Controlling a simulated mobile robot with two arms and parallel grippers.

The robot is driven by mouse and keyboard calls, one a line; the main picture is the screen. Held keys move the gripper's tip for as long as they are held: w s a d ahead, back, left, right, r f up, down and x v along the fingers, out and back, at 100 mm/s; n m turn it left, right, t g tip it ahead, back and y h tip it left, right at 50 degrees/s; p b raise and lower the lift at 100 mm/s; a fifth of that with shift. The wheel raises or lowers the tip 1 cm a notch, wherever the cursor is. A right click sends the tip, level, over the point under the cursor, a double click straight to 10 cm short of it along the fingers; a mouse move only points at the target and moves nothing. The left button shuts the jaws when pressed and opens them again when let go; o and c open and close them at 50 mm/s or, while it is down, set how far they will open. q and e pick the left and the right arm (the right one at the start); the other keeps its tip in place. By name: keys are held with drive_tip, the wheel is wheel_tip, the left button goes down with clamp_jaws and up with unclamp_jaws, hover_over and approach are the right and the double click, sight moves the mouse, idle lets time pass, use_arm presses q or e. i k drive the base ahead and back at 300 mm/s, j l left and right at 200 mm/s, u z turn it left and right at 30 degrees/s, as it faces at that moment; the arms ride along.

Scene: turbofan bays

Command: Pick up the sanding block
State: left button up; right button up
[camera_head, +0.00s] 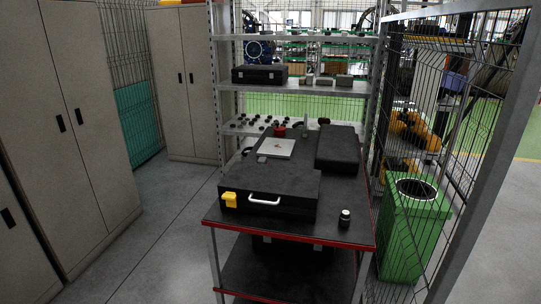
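No gripper of mine shows in the head view. I cannot tell for sure which thing is the sanding block. A small grey block (262,159) lies beside a white flat box (276,148) with a red mark, toward the back of the red-edged cart (350,239). Small grey block-like items (325,81) also sit on the upper shelf, too small to make out. A yellow object (230,200) is at the front left corner of the large black case (270,184) on the cart. The case has a white handle.
A small dark jar (345,218) stands at the cart's front right. A second black case (338,148) lies behind it. Shelves (300,38) stand behind the cart. A green bin (414,230) and wire fence are at right, grey cabinets (70,120) at left. Floor left of the cart is clear.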

sight(263, 160)
drive_tip(key=i+j+z, duration=0.1)
drive_tip(key=i+j, duration=0.2)
drive_tip(key=i+j+z, duration=0.15)
drive_tip(key=i+j, duration=0.15)
drive_tip(key=i+j+z, duration=0.1)
drive_tip(key=i+j, duration=0.15)
drive_tip(key=j, duration=0.2)
drive_tip(key=i+j+z, duration=0.1)
drive_tip(key=i+j, duration=0.2)
drive_tip(key=i+j+z, duration=0.1)
drive_tip(key=i+j, duration=0.15)
drive_tip(key=j, duration=0.3)
